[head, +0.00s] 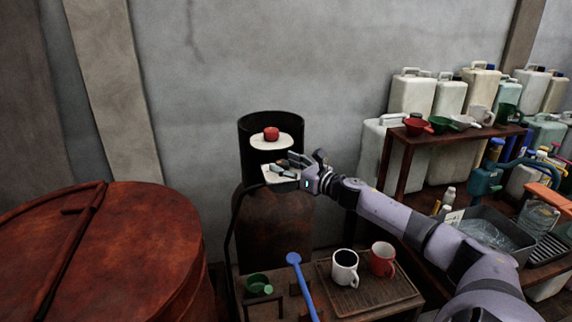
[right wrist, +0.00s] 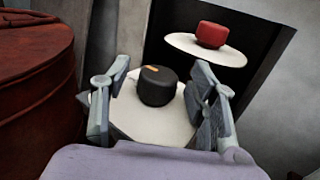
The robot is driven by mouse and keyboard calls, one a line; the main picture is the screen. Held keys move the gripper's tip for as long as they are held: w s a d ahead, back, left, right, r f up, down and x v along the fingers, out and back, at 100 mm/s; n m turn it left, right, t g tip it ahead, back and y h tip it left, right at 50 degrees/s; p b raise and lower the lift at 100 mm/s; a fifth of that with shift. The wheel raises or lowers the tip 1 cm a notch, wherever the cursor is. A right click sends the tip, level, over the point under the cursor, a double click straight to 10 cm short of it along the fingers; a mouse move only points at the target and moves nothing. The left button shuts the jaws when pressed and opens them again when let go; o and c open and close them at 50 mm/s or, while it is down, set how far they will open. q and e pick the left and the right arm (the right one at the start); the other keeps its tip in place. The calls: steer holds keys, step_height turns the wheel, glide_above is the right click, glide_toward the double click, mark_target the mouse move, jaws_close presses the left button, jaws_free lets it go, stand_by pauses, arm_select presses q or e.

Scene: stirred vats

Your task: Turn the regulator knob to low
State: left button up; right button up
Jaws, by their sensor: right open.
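A black knob (right wrist: 158,88) with an orange mark on its top stands on a white plate (right wrist: 125,120) in the right wrist view. The mark lies toward the far edge of the knob. A red knob (head: 271,133) sits on a higher white disc (head: 257,142); it also shows in the right wrist view (right wrist: 211,35). Both are at the top of a rusty cylinder (head: 272,228). My right gripper (head: 282,162) is open, its fingers on either side of the black knob with gaps to it. In the head view the fingers largely hide the black knob. My left gripper is out of view.
A rusty vat (head: 100,250) stands at the left. A dark open collar (head: 258,122) rises behind the knobs. Shelves with jugs fill the right.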

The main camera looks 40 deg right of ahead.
steer(key=shift+c, duration=0.4)
steer(key=c, duration=1.1)
